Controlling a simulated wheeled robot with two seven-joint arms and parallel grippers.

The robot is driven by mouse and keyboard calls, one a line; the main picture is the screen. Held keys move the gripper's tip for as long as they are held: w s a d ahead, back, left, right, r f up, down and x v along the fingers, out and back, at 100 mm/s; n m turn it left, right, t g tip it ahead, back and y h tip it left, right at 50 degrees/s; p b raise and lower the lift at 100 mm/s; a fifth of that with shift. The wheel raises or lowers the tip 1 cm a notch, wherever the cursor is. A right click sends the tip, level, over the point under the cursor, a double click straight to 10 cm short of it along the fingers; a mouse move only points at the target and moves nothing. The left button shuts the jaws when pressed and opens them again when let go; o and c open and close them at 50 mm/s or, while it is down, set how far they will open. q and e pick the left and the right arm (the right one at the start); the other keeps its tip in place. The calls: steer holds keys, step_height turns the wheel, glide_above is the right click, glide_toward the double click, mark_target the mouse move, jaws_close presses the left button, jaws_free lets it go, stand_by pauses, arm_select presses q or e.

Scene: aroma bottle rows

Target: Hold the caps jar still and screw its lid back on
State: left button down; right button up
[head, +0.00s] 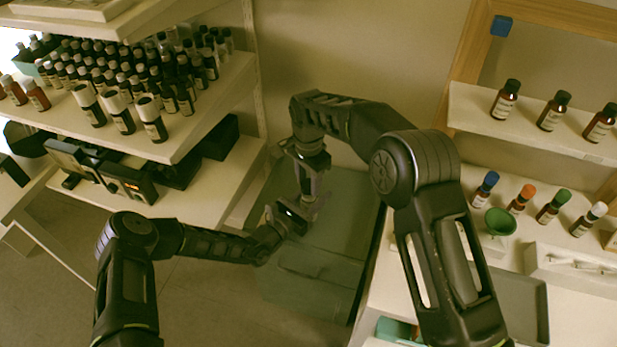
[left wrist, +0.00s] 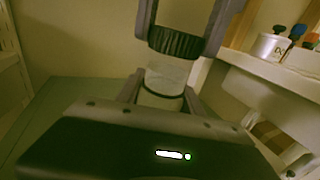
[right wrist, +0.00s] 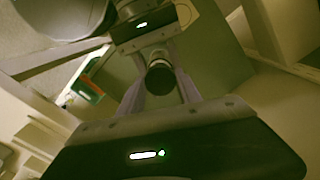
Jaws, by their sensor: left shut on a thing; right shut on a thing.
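The caps jar (left wrist: 166,75) is a pale, translucent cylinder, upright with a slight tilt in the left wrist view. Its black ribbed lid (left wrist: 176,42) sits at the jar's mouth; I cannot tell how far the threads engage. My left gripper (left wrist: 162,93) is shut around the jar's lower body. My right gripper (right wrist: 160,76) comes from above and is shut on the lid, which shows as a dark round top (right wrist: 160,80) in the right wrist view. In the head view the two grippers meet above the green cabinet and mostly hide the jar.
The green cabinet (head: 345,215) stands below the grippers. At left, a shelf (head: 195,140) carries rows of dark bottles. At right, an upper shelf (head: 475,125) holds amber bottles; below are coloured-cap bottles, a green funnel (head: 500,221) and a grey tray (head: 525,300).

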mark_target(309, 205)
stand_by(0.7)
steer(key=shift+f, duration=0.9)
steer(key=shift+f, duration=0.55)
stand_by(0.3)
